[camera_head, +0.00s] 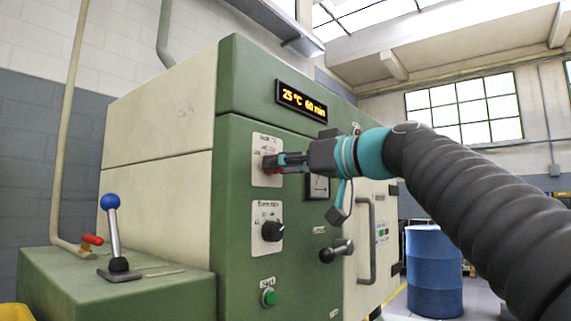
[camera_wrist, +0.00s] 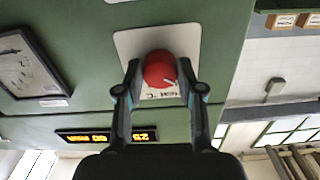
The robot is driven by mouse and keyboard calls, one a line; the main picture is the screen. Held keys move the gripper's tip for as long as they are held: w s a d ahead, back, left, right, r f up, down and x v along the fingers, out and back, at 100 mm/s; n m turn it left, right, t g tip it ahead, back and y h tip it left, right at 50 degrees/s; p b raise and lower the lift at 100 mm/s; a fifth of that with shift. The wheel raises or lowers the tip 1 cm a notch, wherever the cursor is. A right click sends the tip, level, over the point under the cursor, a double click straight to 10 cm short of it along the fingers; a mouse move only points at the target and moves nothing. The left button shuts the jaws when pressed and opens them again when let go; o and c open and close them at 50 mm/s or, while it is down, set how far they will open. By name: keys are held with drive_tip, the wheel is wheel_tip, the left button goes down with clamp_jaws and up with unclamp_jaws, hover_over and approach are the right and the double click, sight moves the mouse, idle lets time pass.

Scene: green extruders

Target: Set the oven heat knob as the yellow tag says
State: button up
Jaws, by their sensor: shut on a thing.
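The heat knob is red and round, in the middle of the wrist view (camera_wrist: 160,68), on a white plate (camera_wrist: 128,45) whose lettering is partly hidden. In the head view the upper plate (camera_head: 267,143) is on the green oven front (camera_head: 232,190). My gripper (camera_head: 277,163) reaches in from the right and is shut on the knob, one finger on each side. A white pointer mark shows on the knob in the wrist view, which appears upside down. I cannot make out a yellow tag.
A black knob (camera_head: 273,231) on a second plate and a green button (camera_head: 268,297) are below. A black lever handle (camera_head: 337,250) and a long door handle (camera_head: 368,240) stand out to the right. A blue-ball lever (camera_head: 113,235) is at left, a blue drum (camera_head: 433,270) at right.

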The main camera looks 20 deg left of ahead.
drive_tip(key=shift+r+m+p, duration=0.2)
drive_tip(key=shift+m+p, duration=0.75)
drive_tip(key=shift+m, duration=2.45)
drive_tip(key=shift+s, duration=0.1)
drive_tip(key=o, duration=1.1)
drive_tip(key=shift+a, duration=0.15)
drive_tip(key=shift+o, duration=0.2)
drive_tip(key=shift+f, duration=0.1)
drive_tip(key=v, duration=1.2)
